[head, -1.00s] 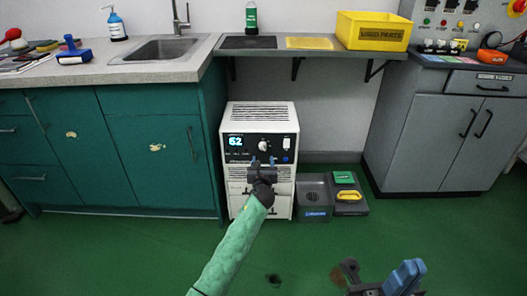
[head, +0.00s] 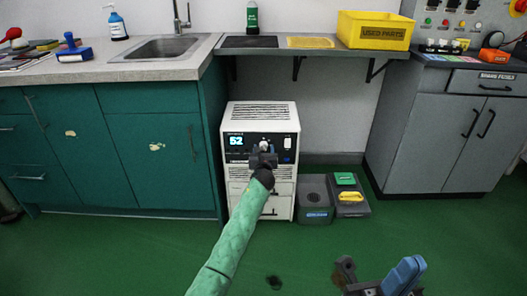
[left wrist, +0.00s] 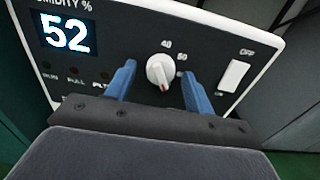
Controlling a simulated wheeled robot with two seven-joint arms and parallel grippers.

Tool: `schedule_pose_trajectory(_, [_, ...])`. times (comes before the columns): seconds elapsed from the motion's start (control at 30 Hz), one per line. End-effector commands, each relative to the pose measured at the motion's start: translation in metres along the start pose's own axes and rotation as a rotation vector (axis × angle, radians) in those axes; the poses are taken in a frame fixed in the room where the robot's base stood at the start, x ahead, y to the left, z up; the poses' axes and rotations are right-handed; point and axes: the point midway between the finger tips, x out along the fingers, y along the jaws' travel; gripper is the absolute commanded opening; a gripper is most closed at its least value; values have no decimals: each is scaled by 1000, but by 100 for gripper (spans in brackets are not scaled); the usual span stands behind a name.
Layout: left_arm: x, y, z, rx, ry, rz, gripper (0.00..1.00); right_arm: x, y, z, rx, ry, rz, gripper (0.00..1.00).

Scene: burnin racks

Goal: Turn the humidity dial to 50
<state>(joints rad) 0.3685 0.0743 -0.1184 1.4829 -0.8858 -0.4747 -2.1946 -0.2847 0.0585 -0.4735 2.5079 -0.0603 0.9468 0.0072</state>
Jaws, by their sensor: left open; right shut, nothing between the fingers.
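The white dehumidifier (head: 235,112) stands on the floor between the green cabinet and the grey one. Its lit humidity display reads 52 (left wrist: 66,34). The white humidity dial (left wrist: 160,70) is on the dark panel, with 40 and 50 printed around its upper right and a reddish mark at its lower end. My left gripper (head: 263,148) is at the panel, its blue fingers open on either side of the dial. In the left wrist view no clear grip on the dial shows. My right gripper (head: 408,273) is shut and empty at the lower right, far from the machine.
A white OFF switch (left wrist: 235,76) sits just right of the dial. A grey bin (head: 316,208) and a tray with green and yellow items (head: 347,187) stand right of the machine. A shelf (head: 310,54) with a yellow crate (head: 374,30) hangs above.

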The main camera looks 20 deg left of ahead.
Motion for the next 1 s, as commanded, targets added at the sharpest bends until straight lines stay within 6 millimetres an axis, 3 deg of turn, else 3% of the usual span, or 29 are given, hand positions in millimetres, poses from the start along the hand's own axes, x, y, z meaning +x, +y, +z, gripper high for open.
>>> schedule_pose_trajectory(0.07, [0, 0, 0, 0, 0, 0, 51, 0, 0, 0, 0, 0, 0, 0])
schedule_pose_trajectory(0.2, [0, 0, 0, 0, 0, 0, 24, 0, 0, 0, 0, 0, 0, 0])
schedule_pose_trajectory(0.3, [0, 0, 0, 0, 0, 0, 9, 0, 0, 0, 1, 0, 0, 0])
schedule_pose_trajectory(0.67, [0, 0, 1, -58, 0, 0, 9, 3, 0, 0, -3, -1, -1, 0])
schedule_pose_trajectory(1.0, [0, -1, 2, -308, -1, -1, 9, 6, 1, -2, -22, -10, -6, 0])
